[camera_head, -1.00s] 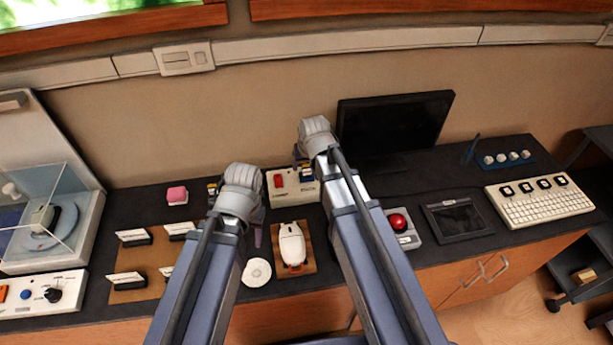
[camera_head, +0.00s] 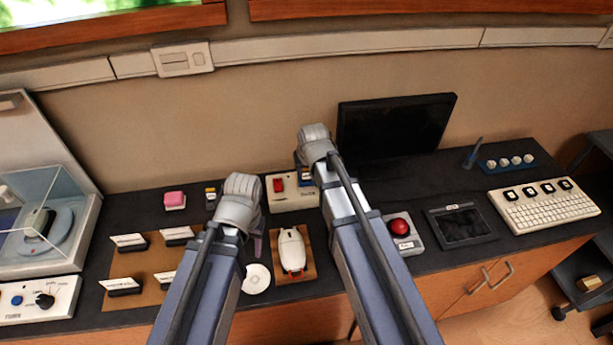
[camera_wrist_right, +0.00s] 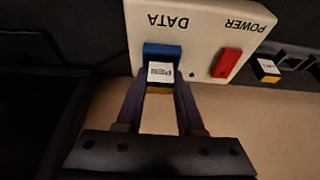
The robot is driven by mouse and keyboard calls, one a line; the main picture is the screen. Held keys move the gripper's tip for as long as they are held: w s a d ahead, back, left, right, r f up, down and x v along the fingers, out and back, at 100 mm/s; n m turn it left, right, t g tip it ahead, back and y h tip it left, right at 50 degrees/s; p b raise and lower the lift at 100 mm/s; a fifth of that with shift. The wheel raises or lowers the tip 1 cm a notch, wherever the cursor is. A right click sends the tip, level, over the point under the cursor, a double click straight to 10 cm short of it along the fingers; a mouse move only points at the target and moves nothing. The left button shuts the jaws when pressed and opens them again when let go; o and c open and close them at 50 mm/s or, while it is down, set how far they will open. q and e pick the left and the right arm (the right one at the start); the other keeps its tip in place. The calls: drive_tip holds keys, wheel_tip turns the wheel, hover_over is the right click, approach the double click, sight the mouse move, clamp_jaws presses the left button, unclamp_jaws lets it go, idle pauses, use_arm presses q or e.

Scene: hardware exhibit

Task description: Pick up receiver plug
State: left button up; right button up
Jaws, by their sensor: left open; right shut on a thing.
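A small plug with a white label and a yellow band (camera_wrist_right: 160,75) sits between my right gripper's fingers, at the blue DATA socket (camera_wrist_right: 161,50) on a cream box (camera_head: 291,203). The label is too small to read, and I cannot tell whether the plug is seated in the socket. My right gripper (camera_wrist_right: 160,88) is shut on this plug. A similar labelled block (camera_wrist_right: 267,69) stands beside the box; it also shows in the head view (camera_head: 211,193). My left gripper (camera_head: 258,245) is open above the desk, left of the white mouse-shaped device, partly hidden by its own wrist.
The red POWER switch (camera_wrist_right: 227,63) is beside the socket. A white device (camera_head: 292,249) on a brown board and a white disc (camera_head: 257,279) lie in front. A pink block (camera_head: 175,200) is left, a dark monitor (camera_head: 395,125) right. Card holders (camera_head: 128,242) stand at left.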

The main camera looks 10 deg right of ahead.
clamp_jaws()
